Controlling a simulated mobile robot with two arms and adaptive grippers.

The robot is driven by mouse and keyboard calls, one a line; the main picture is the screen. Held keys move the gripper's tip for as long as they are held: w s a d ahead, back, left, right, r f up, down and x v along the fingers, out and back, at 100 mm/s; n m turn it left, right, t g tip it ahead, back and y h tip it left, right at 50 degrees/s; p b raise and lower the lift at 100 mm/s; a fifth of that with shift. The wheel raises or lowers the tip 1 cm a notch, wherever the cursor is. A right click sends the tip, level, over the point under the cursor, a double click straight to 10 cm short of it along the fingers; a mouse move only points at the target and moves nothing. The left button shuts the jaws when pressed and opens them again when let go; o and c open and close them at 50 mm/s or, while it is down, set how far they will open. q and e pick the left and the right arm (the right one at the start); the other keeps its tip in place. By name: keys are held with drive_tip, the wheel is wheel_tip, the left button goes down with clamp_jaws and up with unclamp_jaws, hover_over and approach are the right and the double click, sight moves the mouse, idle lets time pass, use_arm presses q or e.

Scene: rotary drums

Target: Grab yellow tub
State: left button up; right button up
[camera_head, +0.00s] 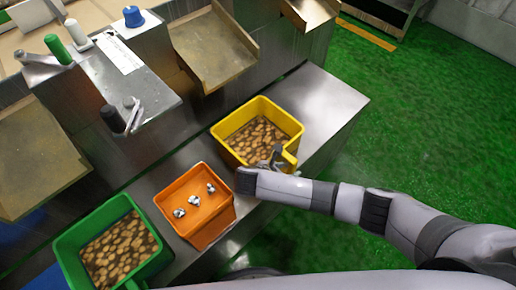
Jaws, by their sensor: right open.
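The yellow tub (219,130) stands on the metal bench, right of the orange tub, and is filled with brown potato-like pieces. A stubby yellow handle (290,157) sticks out at its near right corner. My right gripper (276,154) is at the tub's near side, close to the handle, and it is open. Whether its fingers touch the tub or handle, I cannot tell. My left gripper is not in view.
An orange tub (207,228) with a few small metal parts and a green tub (68,247) with brown pieces stand on the bench (322,100). Metal chutes (213,50) and a machine are behind. Green floor (420,130) is open at right.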

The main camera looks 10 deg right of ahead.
sight(289, 169)
drive_tip(key=b+x, duration=0.1)
drive_tip(key=x, duration=0.4)
drive_tip(key=shift+w+f, duration=0.15)
clamp_jaws()
idle(0.4)
idle(0.5)
drive_tip(key=shift+w+a+r, duration=0.1)
drive_tip(key=shift+w+r, duration=0.05)
drive_tip(key=shift+r, duration=0.05)
